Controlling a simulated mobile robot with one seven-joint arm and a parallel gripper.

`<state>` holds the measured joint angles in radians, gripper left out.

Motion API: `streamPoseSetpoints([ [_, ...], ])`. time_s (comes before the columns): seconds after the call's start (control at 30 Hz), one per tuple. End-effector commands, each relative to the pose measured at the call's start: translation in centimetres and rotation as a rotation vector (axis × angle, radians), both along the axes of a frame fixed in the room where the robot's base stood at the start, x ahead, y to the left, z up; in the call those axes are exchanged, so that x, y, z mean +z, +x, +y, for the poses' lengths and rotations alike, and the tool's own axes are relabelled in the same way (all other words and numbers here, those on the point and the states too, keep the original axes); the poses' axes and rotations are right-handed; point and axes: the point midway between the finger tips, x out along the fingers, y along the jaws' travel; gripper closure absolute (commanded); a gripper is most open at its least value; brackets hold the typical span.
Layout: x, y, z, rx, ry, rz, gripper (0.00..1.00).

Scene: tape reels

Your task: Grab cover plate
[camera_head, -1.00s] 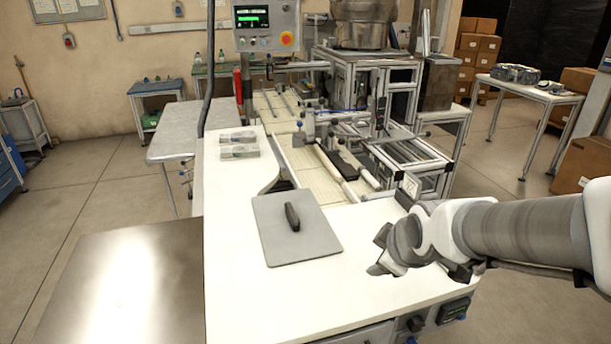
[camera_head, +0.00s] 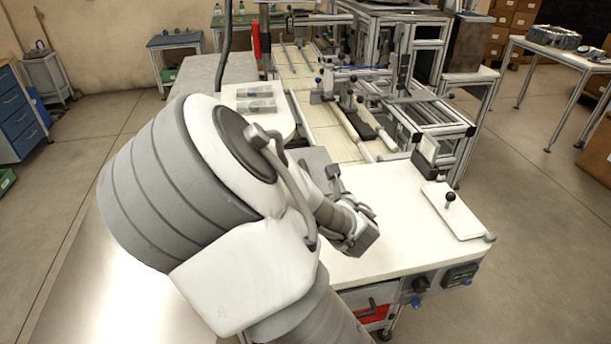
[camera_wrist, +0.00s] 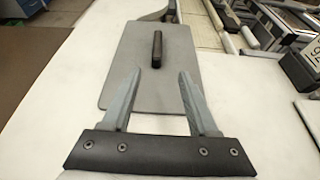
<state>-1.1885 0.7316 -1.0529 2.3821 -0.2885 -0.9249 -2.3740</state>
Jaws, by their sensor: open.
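The cover plate (camera_wrist: 130,65) is a flat grey sheet lying on the white worktop, with a dark bar handle (camera_wrist: 157,48) standing on it. In the head view, my arm hides most of the plate, and only a grey part (camera_head: 314,156) shows. My gripper (camera_wrist: 167,71) is open and empty in the wrist view. Its two fingers point toward the plate, and the handle appears just beyond the fingertips, roughly between them. My gripper (camera_head: 338,188) is partly hidden by my own wrist in the head view. No contact with the handle shows.
A white plate with a black knob (camera_head: 459,221) lies at the worktop's right end, near a small upright box (camera_head: 427,147). Clear cases (camera_head: 256,98) sit at the back left. A conveyor (camera_head: 325,118) and metal frame stand behind. The front worktop (camera_head: 400,250) is clear.

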Motion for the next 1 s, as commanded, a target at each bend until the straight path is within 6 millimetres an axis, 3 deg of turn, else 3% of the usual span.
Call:
streamPoseSetpoints([
  [0.6,-4.0,9.5,2.8,0.008,-0.011,-0.006,0.40],
  [1.0,-4.7,12.2,3.9,0.008,-0.008,-0.006,0.40],
])
